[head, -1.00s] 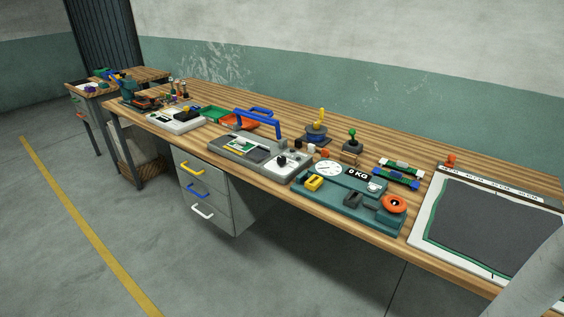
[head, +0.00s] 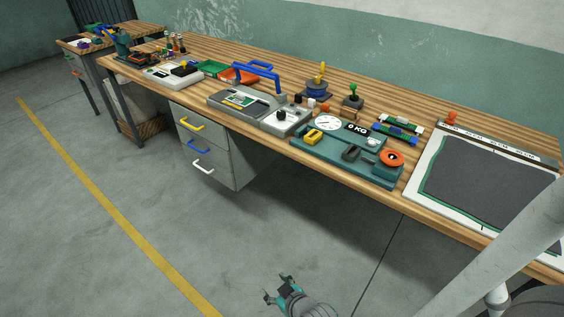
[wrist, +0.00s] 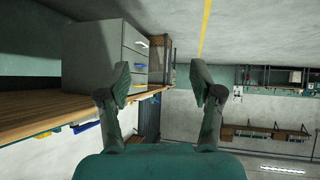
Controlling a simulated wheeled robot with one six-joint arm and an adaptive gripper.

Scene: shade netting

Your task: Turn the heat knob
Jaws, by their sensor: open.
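A grey machine (head: 232,101) with a raised blue handle (head: 256,74) stands on the wooden workbench. At its right end is a pale control box (head: 281,122) with a dark knob and small buttons. Which control is the heat knob is too small to tell. My gripper (head: 277,287) is low in front of the bench, over the floor, well apart from the machine. It is open and empty. In the wrist view its two fingers (wrist: 161,84) stand apart with nothing between them, and the picture is turned over.
A teal scale board (head: 345,160) with a dial and orange knob sits right of the machine. A black mat (head: 490,180) lies farther right. Levers, trays and small tools stand behind and left. Drawers (head: 205,150) hang under the bench. The floor before it is clear.

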